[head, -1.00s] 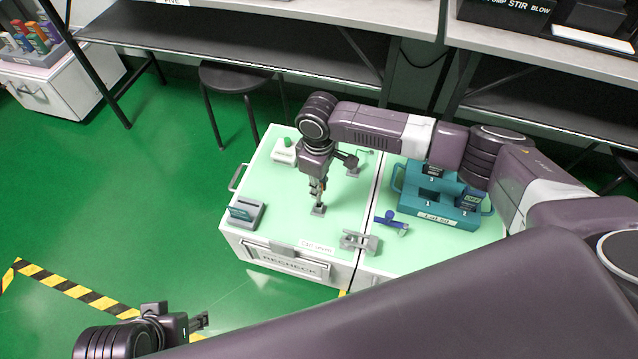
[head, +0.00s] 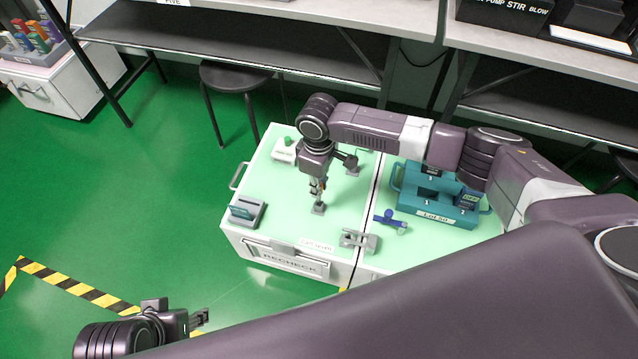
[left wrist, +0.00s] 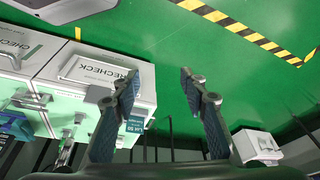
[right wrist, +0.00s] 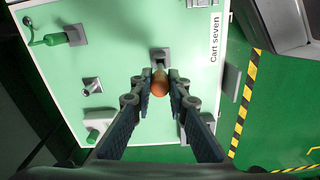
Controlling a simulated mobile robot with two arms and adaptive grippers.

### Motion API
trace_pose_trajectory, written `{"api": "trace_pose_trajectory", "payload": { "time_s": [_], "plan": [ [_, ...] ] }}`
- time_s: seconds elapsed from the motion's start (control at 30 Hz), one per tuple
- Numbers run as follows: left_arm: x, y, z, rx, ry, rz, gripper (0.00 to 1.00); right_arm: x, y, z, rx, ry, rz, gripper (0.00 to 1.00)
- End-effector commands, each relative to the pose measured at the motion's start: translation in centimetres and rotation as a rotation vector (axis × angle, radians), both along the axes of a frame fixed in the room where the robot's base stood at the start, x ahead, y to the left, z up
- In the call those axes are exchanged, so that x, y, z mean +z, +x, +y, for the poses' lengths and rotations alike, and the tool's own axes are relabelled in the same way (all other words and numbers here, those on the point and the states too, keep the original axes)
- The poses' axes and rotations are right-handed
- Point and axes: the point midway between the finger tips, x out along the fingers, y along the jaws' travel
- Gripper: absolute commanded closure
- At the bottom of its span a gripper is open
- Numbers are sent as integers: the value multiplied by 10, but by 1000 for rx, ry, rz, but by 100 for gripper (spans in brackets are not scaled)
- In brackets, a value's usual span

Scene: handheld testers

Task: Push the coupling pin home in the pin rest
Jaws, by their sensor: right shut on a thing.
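My right gripper (head: 317,188) points down over the pale green cart top, shut on the coupling pin. In the right wrist view the pin's round orange-brown knob (right wrist: 159,87) sits between the fingertips. A small grey block, which looks like the pin rest (right wrist: 160,54), lies just beyond the knob; it also shows under the gripper in the head view (head: 318,208). The pin's shank runs toward the block, but the fingers and knob hide how deep it sits. My left gripper (left wrist: 160,80) is open and empty, over the green floor away from the cart.
On the cart top stand a grey holder with a teal card (head: 246,211), a grey bracket (head: 358,240), a blue-handled piece (head: 391,222) and a teal tray (head: 435,211). A white box with a green knob (head: 284,152) stands farther back. The cart top around the pin rest is clear.

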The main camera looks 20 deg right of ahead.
Motion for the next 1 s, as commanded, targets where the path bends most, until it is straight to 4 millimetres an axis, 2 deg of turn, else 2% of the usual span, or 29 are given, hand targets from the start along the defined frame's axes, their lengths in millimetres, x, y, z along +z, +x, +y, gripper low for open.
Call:
{"api": "trace_pose_trajectory", "payload": {
  "time_s": [0.6,1.0],
  "plan": [
    [1,1,0,0,0,-3,60,1,0,0,0,0,0,100],
    [-14,3,0,-1,2,11,60,1,0,0,-1,0,0,100]
  ]
}}
